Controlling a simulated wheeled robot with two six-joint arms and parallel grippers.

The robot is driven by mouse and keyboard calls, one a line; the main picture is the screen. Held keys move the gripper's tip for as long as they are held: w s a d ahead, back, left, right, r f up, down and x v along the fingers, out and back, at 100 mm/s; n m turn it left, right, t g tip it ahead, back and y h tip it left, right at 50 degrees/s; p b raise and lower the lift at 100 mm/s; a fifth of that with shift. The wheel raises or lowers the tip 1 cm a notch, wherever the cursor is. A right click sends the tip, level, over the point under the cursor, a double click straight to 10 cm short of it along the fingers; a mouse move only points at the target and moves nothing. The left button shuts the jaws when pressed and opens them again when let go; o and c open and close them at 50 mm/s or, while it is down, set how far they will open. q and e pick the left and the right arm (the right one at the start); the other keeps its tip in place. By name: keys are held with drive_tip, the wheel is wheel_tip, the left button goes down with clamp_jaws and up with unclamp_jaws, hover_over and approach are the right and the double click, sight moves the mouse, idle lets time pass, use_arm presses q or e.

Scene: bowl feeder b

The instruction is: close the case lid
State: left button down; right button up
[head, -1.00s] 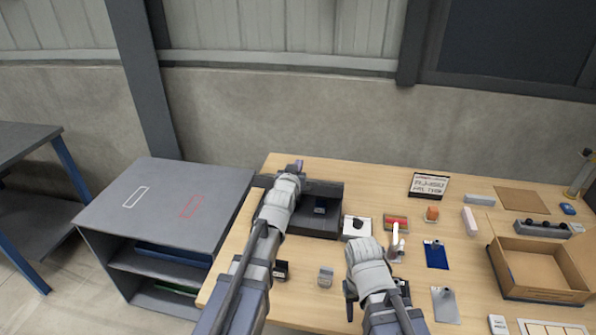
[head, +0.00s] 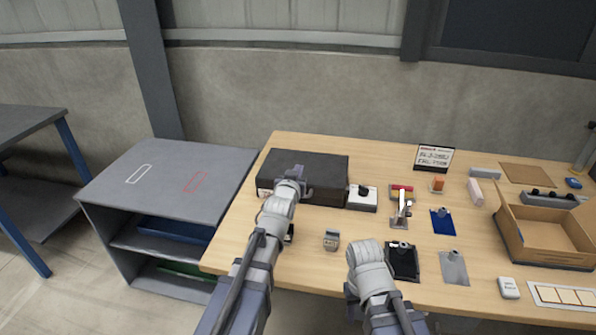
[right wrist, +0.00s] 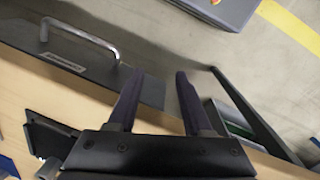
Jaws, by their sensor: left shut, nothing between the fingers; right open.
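The case (head: 328,166) is a dark box at the back left of the table in the head view. Its lid lies down over the base, and the top looks flat and shut. My left gripper (head: 304,187) is shut and empty, at the case's front side; whether it touches cannot be told. It hides part of the case's front. My right gripper (head: 350,290) is low over the table's front edge, well apart from the case. In the right wrist view its fingers (right wrist: 157,100) are open with nothing between them.
A white box with a black knob (head: 362,198) stands close right of the case. A small grey block (head: 332,239), a black plate (head: 402,262) and an open cardboard box (head: 545,238) are further right. A grey shelf unit (head: 165,180) stands left of the table.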

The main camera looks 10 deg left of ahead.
idle(0.5)
use_arm(q)
wheel_tip(320, 180, up, 5)
drive_tip(key=p, duration=0.5)
drive_tip(key=s+f+b, duration=0.7)
drive_tip(key=f+b, duration=0.1)
drive_tip(key=shift+f+b, duration=0.3)
drive_tip(key=shift+f, duration=0.05)
drive_tip(key=shift+s, duration=0.1)
